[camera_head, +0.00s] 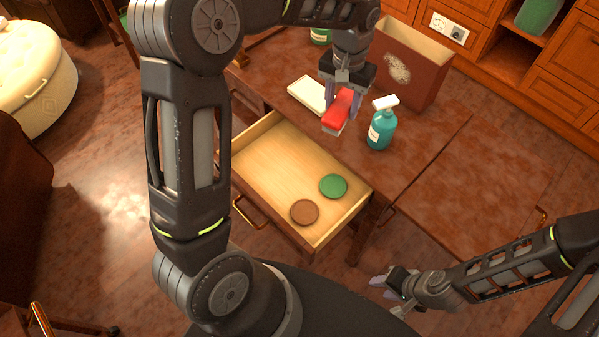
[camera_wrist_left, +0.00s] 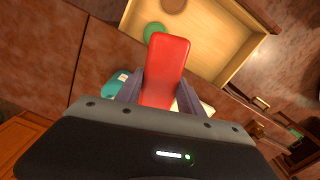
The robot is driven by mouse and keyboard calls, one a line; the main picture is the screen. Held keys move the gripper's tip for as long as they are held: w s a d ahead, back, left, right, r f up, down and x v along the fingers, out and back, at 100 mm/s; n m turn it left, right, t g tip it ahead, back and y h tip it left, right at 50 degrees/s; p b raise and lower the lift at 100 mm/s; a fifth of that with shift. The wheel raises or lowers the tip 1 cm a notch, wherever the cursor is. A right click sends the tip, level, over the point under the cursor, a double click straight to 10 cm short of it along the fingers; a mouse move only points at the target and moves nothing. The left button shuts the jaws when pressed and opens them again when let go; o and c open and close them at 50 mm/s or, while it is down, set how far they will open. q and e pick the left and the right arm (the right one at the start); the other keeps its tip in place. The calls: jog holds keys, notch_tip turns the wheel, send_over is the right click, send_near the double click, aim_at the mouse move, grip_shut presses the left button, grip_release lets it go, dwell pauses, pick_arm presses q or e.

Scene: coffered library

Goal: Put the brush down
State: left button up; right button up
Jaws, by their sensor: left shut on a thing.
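The brush has a red back (camera_head: 341,106) with a pale underside. My left gripper (camera_head: 343,98) is shut on the brush and holds it over the table (camera_head: 425,140), close to the edge by the open drawer. In the left wrist view the red brush (camera_wrist_left: 167,68) sits between the two fingers of my left gripper (camera_wrist_left: 158,88). Whether the brush touches the tabletop is unclear. My right gripper (camera_head: 391,288) is low at the lower right, away from the table, and appears empty; its finger spacing is hard to make out.
The open drawer (camera_head: 268,165) holds a green disc (camera_head: 333,186) and a brown disc (camera_head: 304,211). A teal spray bottle (camera_head: 382,125) stands right of the brush. A white block (camera_head: 308,93) lies left, and a brown box (camera_head: 412,62) stands behind. The table's right part is clear.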

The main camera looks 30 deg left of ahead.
aim_at(338, 114)
pick_arm(q)
jog(key=f, duration=0.1)
jog(key=f+b, duration=0.2)
jog(key=shift+a+f, duration=0.25)
jog(key=shift+f, duration=0.1)
jog(key=s+a+f+n+b, duration=0.4)
jog(key=s+a+f+n, duration=0.6)
jog(key=a+f+n, duration=0.2)
jog(key=f+n, duration=0.1)
jog(key=n, duration=0.1)
jog(key=shift+s+a+n, duration=0.2)
jog(key=shift+s+n, duration=0.2)
jog(key=shift+f+b, duration=0.4)
jog(key=shift+f, duration=2.65)
jog(key=shift+f, duration=0.1)
